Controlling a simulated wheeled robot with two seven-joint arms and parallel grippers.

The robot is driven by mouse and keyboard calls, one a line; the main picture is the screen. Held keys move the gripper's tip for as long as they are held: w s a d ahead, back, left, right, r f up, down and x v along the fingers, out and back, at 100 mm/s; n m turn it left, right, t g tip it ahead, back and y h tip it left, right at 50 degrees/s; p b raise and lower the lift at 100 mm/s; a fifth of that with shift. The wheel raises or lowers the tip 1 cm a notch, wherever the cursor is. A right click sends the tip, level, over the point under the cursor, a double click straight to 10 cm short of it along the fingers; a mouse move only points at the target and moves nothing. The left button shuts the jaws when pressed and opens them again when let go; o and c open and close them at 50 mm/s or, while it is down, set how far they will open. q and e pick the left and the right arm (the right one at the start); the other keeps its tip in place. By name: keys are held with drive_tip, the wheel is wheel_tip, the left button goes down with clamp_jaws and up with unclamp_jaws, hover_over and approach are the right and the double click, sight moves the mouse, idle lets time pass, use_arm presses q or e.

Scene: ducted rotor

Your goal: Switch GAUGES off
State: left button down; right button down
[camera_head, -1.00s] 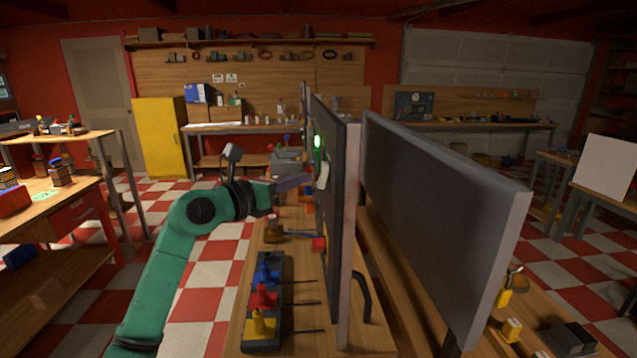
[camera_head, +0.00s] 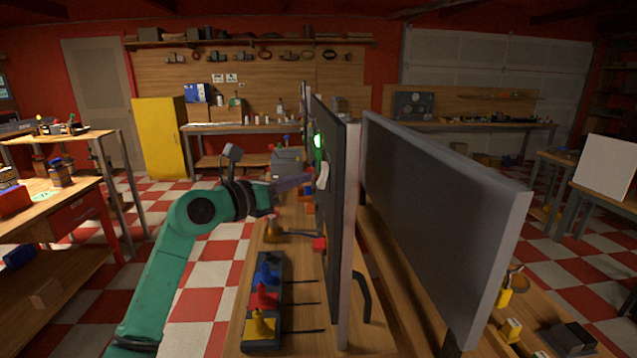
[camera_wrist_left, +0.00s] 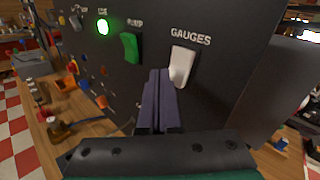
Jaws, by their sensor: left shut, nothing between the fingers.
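The GAUGES switch (camera_wrist_left: 182,65) is a white rocker under its printed label on a dark upright panel (camera_wrist_left: 235,60). In the wrist view its lower end stands out from the panel. It also shows edge-on in the head view (camera_head: 323,175). My left gripper (camera_wrist_left: 160,76) has its purple fingers together and empty, with the tips at the lower left of the white rocker. I cannot tell whether they touch it. In the head view the left gripper (camera_head: 308,179) points right at the panel face. My right gripper is not in view.
A green rocker (camera_wrist_left: 131,47) sits left of the white one, with a lit green lamp (camera_wrist_left: 103,25) further left. Below the panel, a bench holds a block with blue, red and yellow pieces (camera_head: 263,300). A grey panel (camera_head: 440,190) stands to the right.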

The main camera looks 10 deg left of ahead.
use_arm(q)
drive_tip(key=shift+d, duration=0.1)
idle(0.6)
drive_tip(key=shift+w+d+f, duration=0.1)
drive_tip(key=shift+d+f, duration=0.1)
drive_tip(key=shift+d, duration=0.1)
drive_tip(key=shift+w+d+f, duration=0.1)
drive_tip(key=shift+d+f, duration=0.1)
drive_tip(key=shift+d, duration=0.2)
idle(0.6)
drive_tip(key=shift+a, duration=0.1)
drive_tip(key=shift+s+a+r, duration=0.25)
drive_tip(key=shift+a+r, duration=0.15)
drive_tip(key=shift+a, duration=0.35)
drive_tip(key=shift+s+a+r, duration=0.2)
drive_tip(key=shift+a+r, duration=0.15)
drive_tip(key=shift+a, duration=0.4)
drive_tip(key=shift+s+a+r, duration=0.15)
drive_tip(key=shift+a+r, duration=0.2)
drive_tip(key=shift+a, duration=0.35)
drive_tip(key=shift+s+a+r, duration=0.2)
drive_tip(key=shift+a+r, duration=0.15)
drive_tip(key=shift+a, duration=0.4)
